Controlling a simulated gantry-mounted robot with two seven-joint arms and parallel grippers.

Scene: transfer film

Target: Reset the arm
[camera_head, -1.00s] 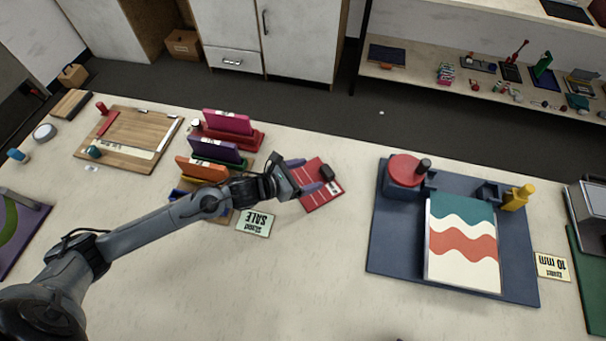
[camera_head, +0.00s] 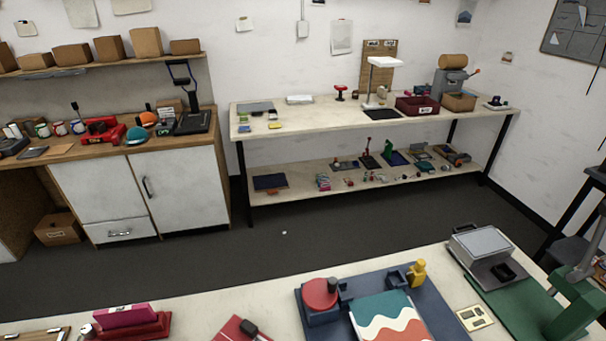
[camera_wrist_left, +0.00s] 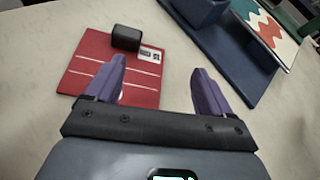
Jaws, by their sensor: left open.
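My left gripper (camera_wrist_left: 158,90) shows only in the left wrist view. Its two purple fingers are apart with nothing between them, above the pale table. A red board (camera_wrist_left: 90,65) with white lines and a black block (camera_wrist_left: 127,38) on it lies ahead and to the left; the left finger overlaps its edge in the picture. The red board (camera_head: 232,331) is cut off at the bottom of the head view. No arm of mine shows in the head view, and my right gripper is not seen.
A blue board (camera_head: 430,300) with a red round knob (camera_head: 320,293) and a wavy-patterned sheet (camera_head: 390,318) lies on the near table. A green press (camera_head: 560,315) stands at the right. A back bench (camera_head: 350,125) and a white cabinet (camera_head: 140,195) stand across the dark floor.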

